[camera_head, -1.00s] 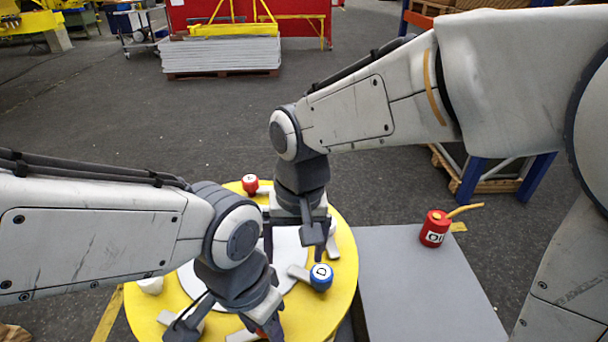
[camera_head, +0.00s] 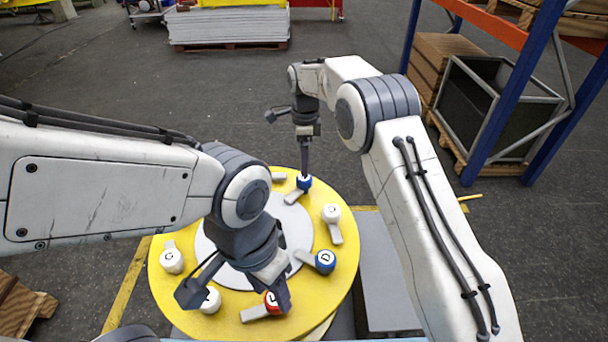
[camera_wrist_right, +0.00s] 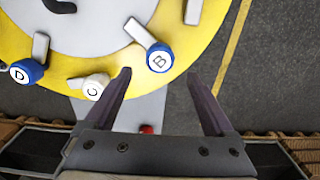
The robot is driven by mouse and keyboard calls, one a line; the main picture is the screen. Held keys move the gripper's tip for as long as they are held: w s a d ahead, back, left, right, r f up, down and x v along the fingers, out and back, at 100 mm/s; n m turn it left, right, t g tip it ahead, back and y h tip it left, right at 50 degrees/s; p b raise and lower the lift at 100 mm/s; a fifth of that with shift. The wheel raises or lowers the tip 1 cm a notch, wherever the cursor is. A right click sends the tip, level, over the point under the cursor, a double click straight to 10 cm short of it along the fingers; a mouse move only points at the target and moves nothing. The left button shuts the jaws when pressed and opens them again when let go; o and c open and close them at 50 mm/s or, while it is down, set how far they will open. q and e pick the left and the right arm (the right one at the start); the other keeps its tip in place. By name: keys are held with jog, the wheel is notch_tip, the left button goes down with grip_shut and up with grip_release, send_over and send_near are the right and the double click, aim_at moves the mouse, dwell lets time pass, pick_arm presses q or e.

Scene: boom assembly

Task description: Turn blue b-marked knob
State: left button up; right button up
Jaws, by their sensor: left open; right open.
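The blue B-marked knob (camera_wrist_right: 159,57) shows in the right wrist view with its pale lever pointing up-left. It also shows at the far edge of the yellow disc in the head view (camera_head: 304,183). My right gripper (camera_wrist_right: 158,74) is open, its fingertips on either side of and just short of the knob in that picture. In the head view the right gripper (camera_head: 305,160) points down over it; contact cannot be told. My left gripper (camera_head: 238,294) is open over the near side of the disc, by a red knob (camera_head: 271,303).
The yellow disc (camera_head: 345,285) also carries a white C knob (camera_head: 331,214), a blue D knob (camera_head: 325,261) and white knobs (camera_head: 172,261) at the left. A grey table (camera_head: 380,300) adjoins it at right. A blue-orange rack (camera_head: 500,100) stands behind on the right.

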aim_at(304, 184)
notch_tip(304, 184, down, 8)
jog(key=shift+r+p, duration=0.25)
jog(key=shift+p, duration=0.65)
jog(key=c, duration=1.4)
